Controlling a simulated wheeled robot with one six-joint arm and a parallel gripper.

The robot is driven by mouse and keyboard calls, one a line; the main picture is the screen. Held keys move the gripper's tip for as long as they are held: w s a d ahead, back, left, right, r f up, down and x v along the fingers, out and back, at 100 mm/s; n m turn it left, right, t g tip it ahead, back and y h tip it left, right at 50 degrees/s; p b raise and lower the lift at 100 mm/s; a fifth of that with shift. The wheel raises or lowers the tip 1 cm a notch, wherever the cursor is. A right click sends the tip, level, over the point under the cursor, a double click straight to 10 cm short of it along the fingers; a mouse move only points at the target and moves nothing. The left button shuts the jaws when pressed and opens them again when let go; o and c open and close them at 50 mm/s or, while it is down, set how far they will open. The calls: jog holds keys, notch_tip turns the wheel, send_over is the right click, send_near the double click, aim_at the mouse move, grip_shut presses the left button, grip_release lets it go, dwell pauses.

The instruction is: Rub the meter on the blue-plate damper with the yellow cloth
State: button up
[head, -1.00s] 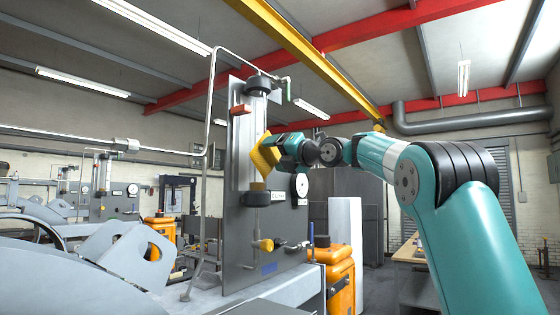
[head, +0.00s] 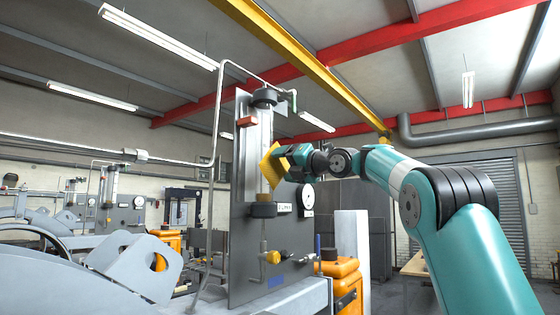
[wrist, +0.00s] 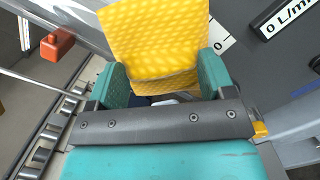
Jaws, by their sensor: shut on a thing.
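The damper panel (head: 240,200) is a tall grey plate with a blue plate (head: 277,281) low on its front. It carries a round white dial (head: 307,196), a small display (head: 284,208), and a vertical metal column (head: 252,150). In the wrist view the display (wrist: 285,22) reads "0 L/min", cut off at the edge. My gripper (head: 284,163) is shut on the yellow cloth (head: 271,166), held up in front of the column, above and left of the dial. The cloth (wrist: 155,40) fills the space between the fingers in the wrist view. I cannot tell whether it touches the panel.
A red block (head: 246,121) and dark round blocks (head: 263,210) sit along the column. An orange container (head: 341,270) stands to the right. Similar panels (head: 122,215) stand far left.

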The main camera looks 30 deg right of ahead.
aim_at(269, 163)
jog(key=shift+d+f+b, duration=0.1)
jog(key=shift+d+b, duration=0.05)
jog(key=shift+b, duration=0.2)
jog(key=shift+s+a+f+b, duration=0.1)
jog(key=shift+s+a+b, duration=0.05)
jog(key=shift+a+b, duration=0.45)
jog(key=shift+s+a+b, duration=0.2)
jog(key=shift+a+b, duration=0.3)
jog(key=shift+a, duration=0.05)
jog(key=shift+s+a+b, duration=0.15)
jog(key=shift+a+b, duration=0.3)
jog(key=shift+a, duration=0.1)
jog(key=shift+s+a+r, duration=0.1)
jog(key=shift+a+r, duration=0.1)
jog(key=shift+a, duration=0.1)
